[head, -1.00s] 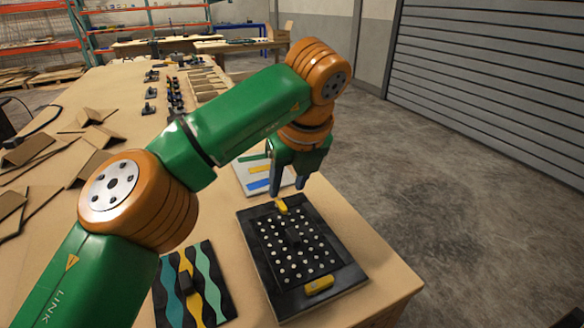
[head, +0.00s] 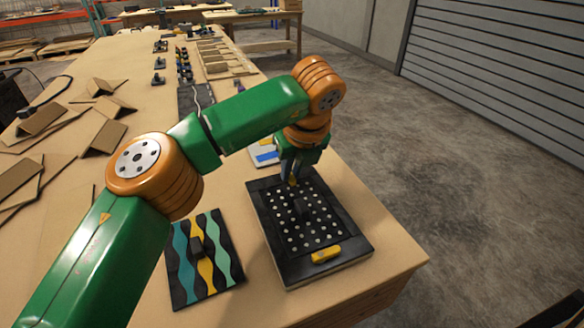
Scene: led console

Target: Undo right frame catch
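A black frame (head: 351,221) with a dotted panel (head: 297,232) lies on the wooden table near its right front corner. A yellow catch (head: 326,254) sits on the frame's near edge, with nothing touching it. A second yellow catch (head: 292,182) at the far edge is mostly hidden by my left gripper (head: 291,177). The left gripper points down with its fingertips at that far catch. Whether the fingers are closed on it is too small to tell. My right gripper is out of view.
A board with wavy teal, yellow and green strips (head: 222,262) lies left of the frame. A white board with coloured bars (head: 262,152) is behind the gripper. Folded cardboard pieces (head: 102,137) lie at the left. The table's right edge is close to the frame.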

